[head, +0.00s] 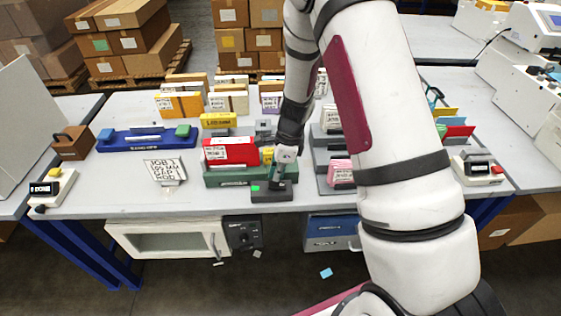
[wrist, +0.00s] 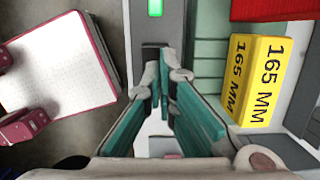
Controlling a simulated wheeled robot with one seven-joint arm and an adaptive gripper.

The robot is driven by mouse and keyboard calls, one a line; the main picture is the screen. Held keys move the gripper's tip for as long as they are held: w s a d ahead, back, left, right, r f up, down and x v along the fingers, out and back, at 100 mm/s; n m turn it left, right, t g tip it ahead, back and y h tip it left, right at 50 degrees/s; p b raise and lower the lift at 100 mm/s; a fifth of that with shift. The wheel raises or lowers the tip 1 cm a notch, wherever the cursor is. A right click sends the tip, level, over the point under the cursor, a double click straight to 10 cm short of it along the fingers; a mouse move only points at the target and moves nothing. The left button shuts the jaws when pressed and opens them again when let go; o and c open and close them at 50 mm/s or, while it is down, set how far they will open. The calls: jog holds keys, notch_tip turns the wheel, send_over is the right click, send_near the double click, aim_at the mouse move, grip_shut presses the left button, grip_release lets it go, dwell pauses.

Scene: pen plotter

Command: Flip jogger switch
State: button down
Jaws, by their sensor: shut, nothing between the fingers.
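The jogger's dark grey switch box (head: 272,197) stands at the front edge of the table, with a small lit green lamp on its left end. In the wrist view the lamp (wrist: 155,8) glows green at the top, and a dark switch slot (wrist: 151,50) lies below it. My gripper (head: 281,172) is over the right part of this box. In the wrist view my gripper (wrist: 163,80) has its fingertips together with nothing between them, just below the dark slot. Whether they touch the switch, and which way it is set, I cannot tell.
A job card (head: 165,170) stands to the left. A grey stepped rack is close on the right. Bare table lies front left.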

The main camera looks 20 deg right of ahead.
jog(key=shift+w+a+f, duration=0.1)
jog(key=shift+a+f, duration=0.05)
jog(key=shift+f, duration=0.55)
